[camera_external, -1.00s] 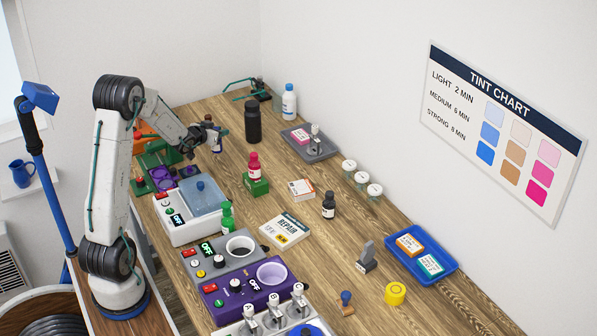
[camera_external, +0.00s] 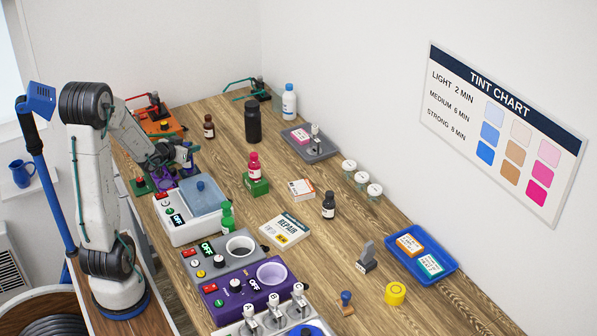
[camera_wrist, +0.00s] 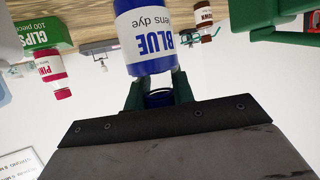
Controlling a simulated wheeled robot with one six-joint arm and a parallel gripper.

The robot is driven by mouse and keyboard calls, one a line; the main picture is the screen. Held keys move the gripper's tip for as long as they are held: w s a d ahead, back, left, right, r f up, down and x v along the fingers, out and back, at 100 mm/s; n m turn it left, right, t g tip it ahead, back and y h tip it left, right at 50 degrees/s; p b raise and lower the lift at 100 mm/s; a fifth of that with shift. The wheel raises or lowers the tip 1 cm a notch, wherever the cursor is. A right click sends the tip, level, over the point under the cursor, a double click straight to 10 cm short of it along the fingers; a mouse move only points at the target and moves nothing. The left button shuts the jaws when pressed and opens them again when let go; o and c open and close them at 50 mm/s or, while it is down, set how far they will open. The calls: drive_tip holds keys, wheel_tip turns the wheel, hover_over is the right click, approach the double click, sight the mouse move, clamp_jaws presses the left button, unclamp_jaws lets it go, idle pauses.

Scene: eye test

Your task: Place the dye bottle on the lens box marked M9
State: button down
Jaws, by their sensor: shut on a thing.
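My gripper (camera_external: 182,154) is at the left side of the bench, above the purple part behind the white-and-blue bath. In the wrist view the gripper (camera_wrist: 158,92) is shut on a dye bottle (camera_wrist: 146,38) with a white label reading BLUE lens dye and a blue band. The bottle appears upside down there, as does the whole wrist view.
A brown dye bottle (camera_external: 208,128) stands behind my gripper. A pink bottle (camera_external: 254,167) stands on a green clips box (camera_external: 257,185). A white-and-blue bath (camera_external: 190,206) is in front of my gripper.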

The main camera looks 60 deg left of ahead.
wheel_tip(320, 180, up, 12)
drive_tip(key=r, duration=0.1)
drive_tip(key=m+t+h, duration=0.1)
drive_tip(key=m+h, duration=0.3)
drive_tip(key=h, duration=0.1)
hover_over(306, 184)
drive_tip(key=shift+a+f, duration=0.1)
drive_tip(key=shift+f, duration=7.8)
drive_tip(key=shift+f, duration=0.1)
drive_tip(key=c, duration=1.2)
unclamp_jaws()
